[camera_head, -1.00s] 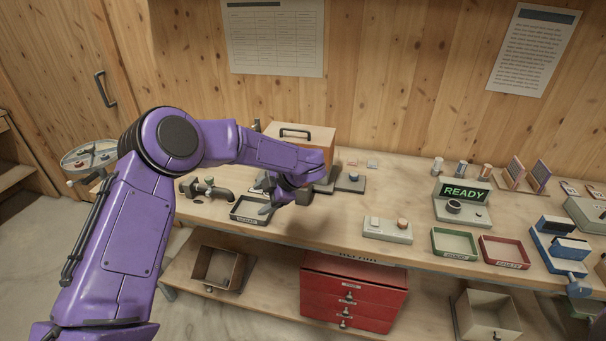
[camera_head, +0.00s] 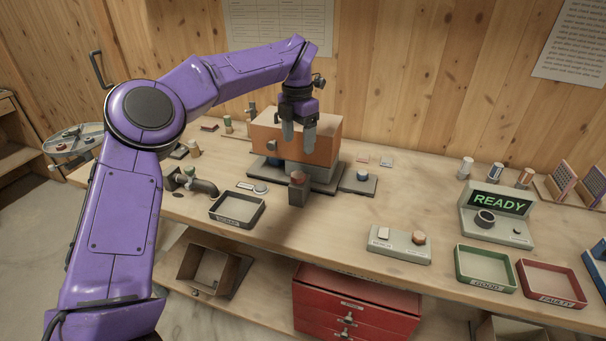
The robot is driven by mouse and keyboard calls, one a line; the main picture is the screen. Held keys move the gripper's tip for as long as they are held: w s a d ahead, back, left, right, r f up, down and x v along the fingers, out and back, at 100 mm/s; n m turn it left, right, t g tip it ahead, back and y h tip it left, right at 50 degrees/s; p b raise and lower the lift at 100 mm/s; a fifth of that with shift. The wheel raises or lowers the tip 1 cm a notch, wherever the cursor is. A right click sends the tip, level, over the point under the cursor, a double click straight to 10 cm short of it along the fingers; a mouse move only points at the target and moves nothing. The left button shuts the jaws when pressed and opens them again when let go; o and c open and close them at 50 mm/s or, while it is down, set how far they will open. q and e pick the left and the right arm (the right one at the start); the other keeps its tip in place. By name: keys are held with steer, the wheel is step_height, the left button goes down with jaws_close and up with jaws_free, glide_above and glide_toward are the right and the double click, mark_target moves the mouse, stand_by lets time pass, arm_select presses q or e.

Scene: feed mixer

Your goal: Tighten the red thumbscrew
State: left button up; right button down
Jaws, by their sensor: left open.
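A small red knob, which looks like the red thumbscrew (camera_head: 298,176), sits on top of a dark grey block (camera_head: 298,194) at the front of the orange-brown feed mixer box (camera_head: 266,134). My left gripper (camera_head: 298,137) points down with its two grey fingers apart and nothing between them. It is above the red knob and in front of the box, clear of the knob in the picture. I cannot tell the exact depth between them. My right gripper is not in view.
A black tray (camera_head: 237,208) and a pipe with a valve (camera_head: 197,184) are to the left. A grey control panel (camera_head: 399,244), a READY display (camera_head: 496,212), a green tray (camera_head: 486,268) and a red tray (camera_head: 551,283) are to the right.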

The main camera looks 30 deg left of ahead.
mark_target(298, 174)
arm_select(q)
step_height(298, 174, down, 10)
steer(key=shift+a+r+p, duration=0.15)
steer(key=shift+r+p, duration=0.05)
steer(key=shift+p, duration=0.4)
steer(key=shift+w+f, duration=0.15)
steer(key=shift+f, duration=0.25)
steer(key=c, duration=1.1)
